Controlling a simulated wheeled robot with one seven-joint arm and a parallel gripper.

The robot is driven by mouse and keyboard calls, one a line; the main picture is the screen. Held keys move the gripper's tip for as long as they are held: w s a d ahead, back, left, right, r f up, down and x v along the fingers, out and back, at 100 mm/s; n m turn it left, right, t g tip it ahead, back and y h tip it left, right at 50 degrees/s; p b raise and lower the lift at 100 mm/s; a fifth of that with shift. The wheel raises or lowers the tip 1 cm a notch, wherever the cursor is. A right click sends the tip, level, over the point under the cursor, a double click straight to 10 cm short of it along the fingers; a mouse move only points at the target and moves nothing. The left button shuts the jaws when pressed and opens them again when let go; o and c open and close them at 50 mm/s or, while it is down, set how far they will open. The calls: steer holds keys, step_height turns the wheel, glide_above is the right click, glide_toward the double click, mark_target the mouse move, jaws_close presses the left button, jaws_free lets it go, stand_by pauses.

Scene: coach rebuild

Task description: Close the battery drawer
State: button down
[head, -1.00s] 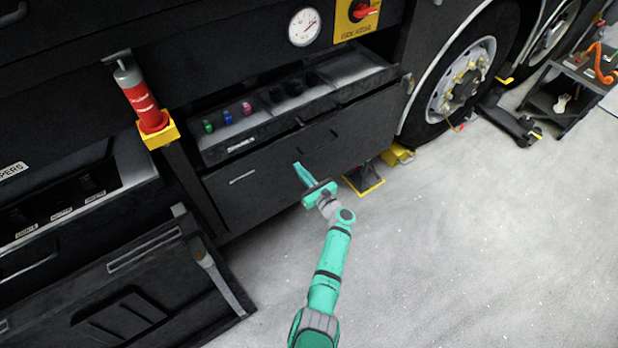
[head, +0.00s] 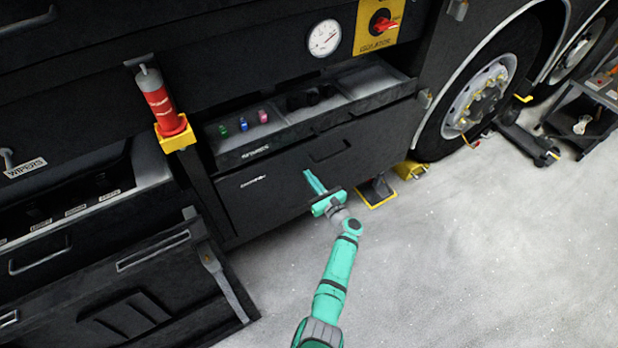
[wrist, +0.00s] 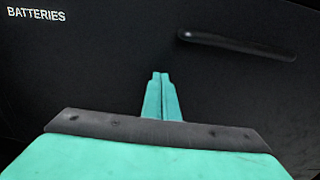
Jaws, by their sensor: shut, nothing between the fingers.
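The battery drawer (head: 285,190) is a black drawer under the coach's side, standing partly open.
Another open compartment (head: 75,215) with a lowered black flap (head: 150,290) lies to the left. A red cylinder (head: 160,104) in a yellow bracket stands beside the drawer. A yellow-edged chock (head: 412,170) and a wheel (head: 478,98) are to the right.

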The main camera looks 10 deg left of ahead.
steer(key=v, duration=1.3)
steer(key=s+d+f+n+g+h, duration=0.1)
steer(key=s+d+f+n+h, duration=0.25)
steer(key=s+f, duration=0.55)
steer(key=s+d+f+n+g+h, duration=0.1)
steer(key=s+d+f+n+h, duration=0.35)
steer(key=s, duration=0.95)
steer(key=s+d+r+n+t+h, duration=0.1)
steer(key=s+r+n+h, duration=0.1)
steer(key=s+r+n, duration=0.45)
steer(key=s+r+n+h, duration=0.2)
steer(key=s+r+n, duration=0.15)
steer(key=s, duration=0.65)
steer(key=s+a+r+n+t, duration=0.1)
steer(key=s+r+n, duration=0.2)
steer(key=r, duration=0.6)
steer(key=s+a+r+n+t, duration=0.2)
steer(key=s+r+n, duration=0.2)
steer(key=r, duration=0.6)
steer(key=shift+a+r+n, duration=0.15)
steer(key=shift+r+n, duration=0.15)
steer(key=shift+n, duration=0.8)
steer(key=shift+s, duration=0.1)
